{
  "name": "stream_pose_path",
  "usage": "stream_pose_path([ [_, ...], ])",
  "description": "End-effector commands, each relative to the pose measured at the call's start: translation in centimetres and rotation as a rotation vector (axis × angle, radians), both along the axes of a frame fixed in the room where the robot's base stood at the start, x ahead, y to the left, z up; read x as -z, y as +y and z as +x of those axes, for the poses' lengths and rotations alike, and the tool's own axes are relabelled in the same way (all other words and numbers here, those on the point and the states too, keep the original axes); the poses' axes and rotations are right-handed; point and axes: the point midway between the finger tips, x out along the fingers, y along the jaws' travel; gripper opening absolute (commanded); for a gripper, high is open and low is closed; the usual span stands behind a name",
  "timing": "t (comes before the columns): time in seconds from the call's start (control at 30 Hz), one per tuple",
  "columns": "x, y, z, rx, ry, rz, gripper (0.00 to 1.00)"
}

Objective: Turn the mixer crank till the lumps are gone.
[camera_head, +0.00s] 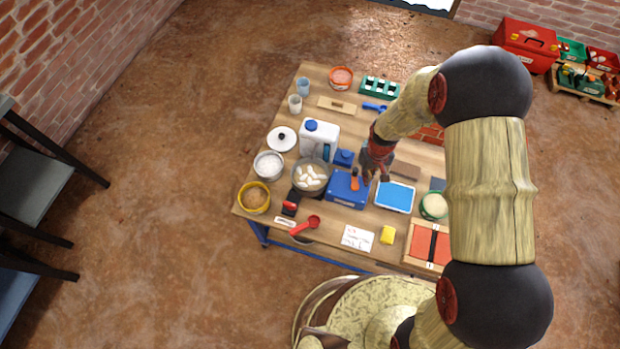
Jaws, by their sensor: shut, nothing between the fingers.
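The mixer's round bowl (298,187) stands near the front left of the workbench, with several white lumps (311,175) in it. A blue box (340,192), which looks like the mixer's drive, stands directly right of the bowl. An orange upright handle (355,182), likely the crank, rises from its top. My gripper (375,181) is shut and empty, just right of the orange handle and over the box's right side. I cannot tell whether it touches the handle. My arm comes in from the right and hides part of the bench behind it.
A white jug (320,137) stands behind the bowl. A blue-and-white tray (394,196) lies right of the box. Several tubs crowd the left side.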

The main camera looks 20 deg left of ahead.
Motion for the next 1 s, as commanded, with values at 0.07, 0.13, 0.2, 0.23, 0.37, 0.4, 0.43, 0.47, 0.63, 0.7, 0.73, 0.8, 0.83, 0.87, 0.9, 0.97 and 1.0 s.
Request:
stream_pose_path([
  [0.07, 0.2, 0.0, 0.0, 0.000, 0.000, 0.000, 0.00],
  [0.13, 0.3, 0.0, 0.0, 0.000, 0.000, 0.000, 0.00],
  [0.2, 0.5, 0.0, 0.0, 0.000, 0.000, 0.000, 0.00],
  [0.23, 0.5, 0.0, 0.0, 0.000, 0.000, 0.000, 0.00],
  [0.37, 0.8, 0.0, 0.0, 0.000, 0.001, 0.000, 0.00],
  [0.4, 0.8, 0.0, 0.0, 0.000, 0.001, 0.000, 0.00],
  [0.43, 0.9, 0.0, 0.0, 0.000, 0.001, 0.000, 0.00],
  [0.47, 0.9, 0.0, 0.0, 0.000, 0.001, 0.000, 0.00],
  [0.63, 1.2, 0.0, 0.0, 0.000, 0.001, 0.000, 0.00],
  [0.7, 1.4, 0.0, 0.0, 0.000, 0.001, 0.000, 0.00],
  [0.73, 1.4, 0.0, 0.0, 0.000, 0.001, 0.000, 0.00],
  [0.8, 1.5, 0.0, 0.0, 0.000, 0.001, 0.000, 0.00],
  [0.83, 1.6, 0.0, 0.0, 0.000, 0.001, 0.000, 0.00],
  [0.87, 1.5, 0.0, 0.0, 0.000, 0.000, 0.000, 0.00],
  [0.9, 1.5, 0.0, 0.0, 0.000, 0.001, 0.000, 0.00],
  [0.97, 1.4, 0.0, 0.0, 0.000, 0.000, 0.000, 0.00],
  [1.0, 1.4, 0.0, 0.0, 0.000, 0.000, 0.000, 0.00],
])
